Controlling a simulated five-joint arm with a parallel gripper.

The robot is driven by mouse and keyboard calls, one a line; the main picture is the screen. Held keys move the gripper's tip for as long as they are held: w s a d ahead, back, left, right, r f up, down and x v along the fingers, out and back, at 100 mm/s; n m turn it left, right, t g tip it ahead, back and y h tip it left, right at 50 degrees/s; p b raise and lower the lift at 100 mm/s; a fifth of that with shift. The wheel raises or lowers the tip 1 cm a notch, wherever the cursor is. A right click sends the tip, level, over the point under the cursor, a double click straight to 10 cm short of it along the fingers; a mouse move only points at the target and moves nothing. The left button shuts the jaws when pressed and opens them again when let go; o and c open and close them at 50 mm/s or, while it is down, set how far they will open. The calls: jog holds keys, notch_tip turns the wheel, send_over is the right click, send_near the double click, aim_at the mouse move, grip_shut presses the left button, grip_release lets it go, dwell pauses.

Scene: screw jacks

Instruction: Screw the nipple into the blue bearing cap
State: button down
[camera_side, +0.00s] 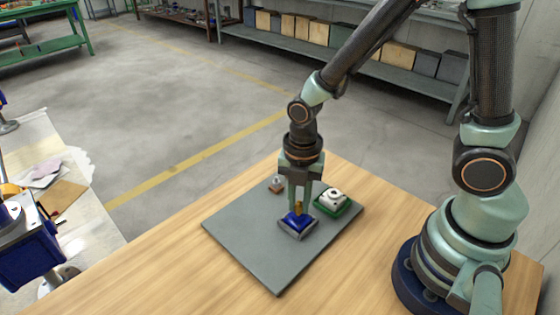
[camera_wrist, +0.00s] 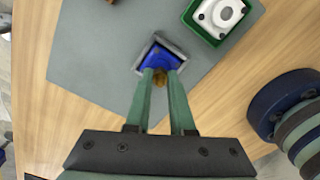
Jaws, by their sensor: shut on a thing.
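The blue bearing cap (camera_side: 297,222) sits in a grey square holder on the grey mat (camera_side: 250,260). It also shows in the wrist view (camera_wrist: 161,57), near the top middle. My gripper (camera_side: 300,208) points down over the cap and is shut on the brass nipple (camera_side: 299,206). The nipple (camera_wrist: 160,77) shows between the fingertips in the wrist view, at the cap's near edge in that picture. The fingers hide part of the nipple and cap. I cannot tell whether the nipple touches the cap or is in its hole.
A white block with a round hole (camera_side: 334,196) sits in a green tray (camera_side: 349,210) right of the cap. A small brown piece with a light top (camera_side: 276,187) stands behind left. The front left of the mat is clear. The wooden table (camera_side: 190,285) surrounds it.

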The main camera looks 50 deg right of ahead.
jog(key=m, duration=1)
jog(key=shift+m, duration=0.3)
jog(key=m, duration=0.3)
jog(key=shift+m, duration=0.4)
jog(key=m, duration=0.4)
jog(key=shift+f+m, duration=0.1)
jog(key=shift+m, duration=0.3)
jog(key=m, duration=0.4)
jog(key=shift+m, duration=0.3)
jog(key=c, duration=0.9)
grip_release()
